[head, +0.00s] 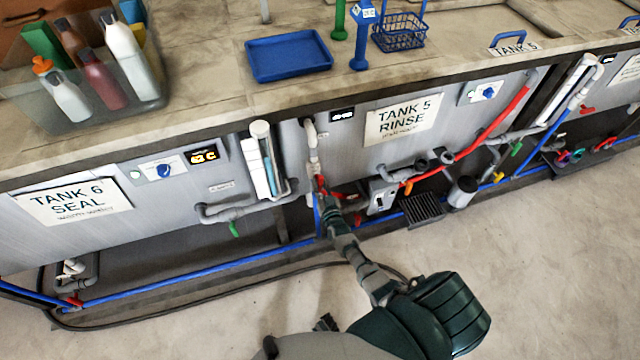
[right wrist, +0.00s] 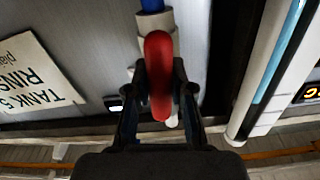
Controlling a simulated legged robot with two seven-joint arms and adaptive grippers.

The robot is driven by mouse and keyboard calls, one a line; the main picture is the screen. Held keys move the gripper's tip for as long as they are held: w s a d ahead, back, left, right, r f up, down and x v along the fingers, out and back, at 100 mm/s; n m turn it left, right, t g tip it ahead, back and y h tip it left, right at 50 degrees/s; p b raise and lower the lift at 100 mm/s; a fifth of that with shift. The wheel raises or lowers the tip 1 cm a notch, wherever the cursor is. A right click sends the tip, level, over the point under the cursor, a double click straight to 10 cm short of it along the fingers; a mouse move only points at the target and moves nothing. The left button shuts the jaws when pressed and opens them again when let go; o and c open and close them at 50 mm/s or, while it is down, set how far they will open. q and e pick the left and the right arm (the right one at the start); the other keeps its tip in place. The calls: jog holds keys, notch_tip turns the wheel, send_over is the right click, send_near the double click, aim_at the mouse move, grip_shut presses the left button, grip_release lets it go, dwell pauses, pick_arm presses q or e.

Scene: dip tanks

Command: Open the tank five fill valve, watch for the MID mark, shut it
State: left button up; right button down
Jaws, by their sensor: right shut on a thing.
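The tank five rinse panel carries the sign TANK 5 RINSE (head: 402,118). Left of that sign, a grey pipe (head: 311,140) comes down to a valve with a red handle (head: 319,184). My right gripper (head: 323,192) is at this handle. In the right wrist view the red handle (right wrist: 158,75) sits between the two fingers, which are shut on it; it appears to lie along the pipe. A clear sight tube (head: 267,160) with blue in it stands left of the valve; it shows in the right wrist view (right wrist: 272,75). I cannot read a MID mark. My left gripper is not in view.
A blue pipe (head: 190,273) runs low along the tanks. A blue tray (head: 288,56) and a bottle bin (head: 150,103) stand on top.

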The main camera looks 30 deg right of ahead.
jog(key=shift+f+n, duration=0.2)
jog(key=shift+n, duration=0.5)
jog(key=c, duration=1)
grip_release()
jog(key=shift+r, duration=0.15)
jog(key=v, duration=1.2)
jog(key=shift+a, duration=0.1)
